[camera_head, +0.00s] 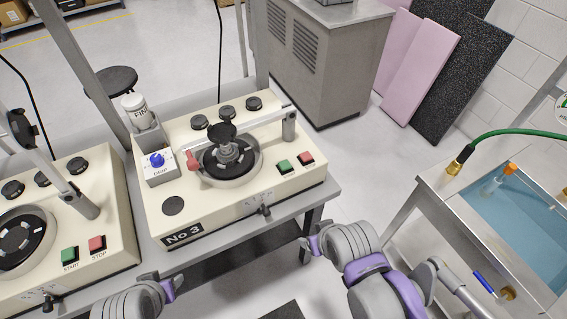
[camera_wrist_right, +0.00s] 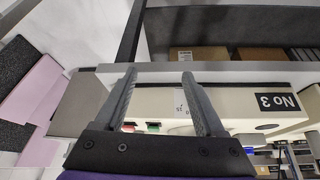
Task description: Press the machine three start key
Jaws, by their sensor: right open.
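Machine three is the cream box labelled No 3 (camera_head: 183,234), in the middle of the head view. Its green start key (camera_head: 283,167) is at the front right of its top, left of the red stop key (camera_head: 306,157). In the right wrist view the machine is upside down, with the green key (camera_wrist_right: 153,127) and the red key (camera_wrist_right: 128,126) beyond the fingers. My right gripper (camera_wrist_right: 159,73) is open and empty, apart from the keys. In the head view it is below the machine's front right. My left arm (camera_head: 140,300) is at the bottom left; its fingers are not clear.
A second cream machine (camera_head: 110,262) with its own start and stop keys stands left of machine three. A lever arm (camera_head: 240,128) spans machine three's dial, behind the keys. A water-filled sink (camera_head: 535,215) stands at the right. Floor shows between bench and sink.

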